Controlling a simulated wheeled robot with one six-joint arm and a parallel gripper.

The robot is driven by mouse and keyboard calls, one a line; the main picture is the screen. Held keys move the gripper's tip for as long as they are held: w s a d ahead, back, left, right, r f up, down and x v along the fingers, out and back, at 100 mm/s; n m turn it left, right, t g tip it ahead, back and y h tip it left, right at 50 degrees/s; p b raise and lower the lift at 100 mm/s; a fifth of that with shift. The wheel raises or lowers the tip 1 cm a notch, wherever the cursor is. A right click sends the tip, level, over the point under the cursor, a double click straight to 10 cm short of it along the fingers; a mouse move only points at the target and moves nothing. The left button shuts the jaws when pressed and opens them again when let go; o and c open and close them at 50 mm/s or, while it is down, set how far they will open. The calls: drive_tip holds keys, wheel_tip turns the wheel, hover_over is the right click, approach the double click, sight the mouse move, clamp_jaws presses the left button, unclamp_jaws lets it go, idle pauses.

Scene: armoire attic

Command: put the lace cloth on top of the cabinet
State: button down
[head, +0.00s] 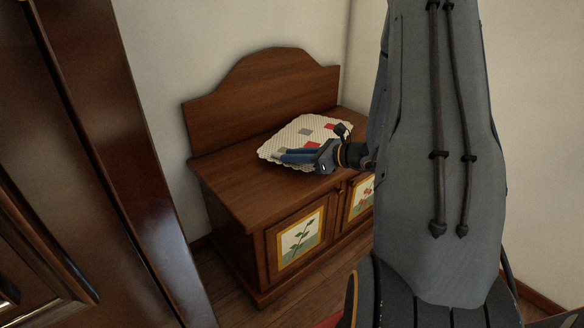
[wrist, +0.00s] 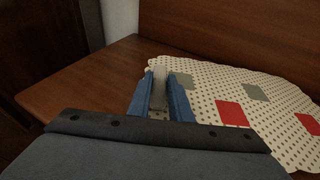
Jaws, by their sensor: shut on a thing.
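The lace cloth (head: 301,132) is cream with dark dots, red and grey-green squares and a scalloped edge. It lies flat over or just above the top of the wooden cabinet (head: 240,190); I cannot tell if all of it touches. My gripper (head: 290,157) is at the cloth's near-left edge, shut on it. In the wrist view, the blue fingers (wrist: 160,95) pinch the left edge of the cloth (wrist: 205,80), which spreads to the right over the cabinet top (wrist: 75,85). My arm hides the cabinet's right end.
The cabinet has a raised curved backboard (head: 265,95) against the wall and painted front doors (head: 300,238). A tall dark wooden armoire (head: 105,150) stands close at the left. The cabinet top is bare left of the cloth.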

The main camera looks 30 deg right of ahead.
sight(292, 172)
drive_tip(key=f, duration=0.1)
drive_tip(key=f+b, duration=0.2)
drive_tip(key=shift+w+f, duration=0.25)
drive_tip(key=shift+f, duration=0.1)
drive_tip(key=c, duration=1.6)
unclamp_jaws()
drive_tip(key=shift+s+r, duration=0.1)
drive_tip(key=p+v, duration=0.4)
drive_tip(key=v, duration=0.7)
drive_tip(key=shift+s+d+r, duration=0.15)
drive_tip(key=shift+s+d, duration=0.1)
drive_tip(key=shift+s, duration=0.1)
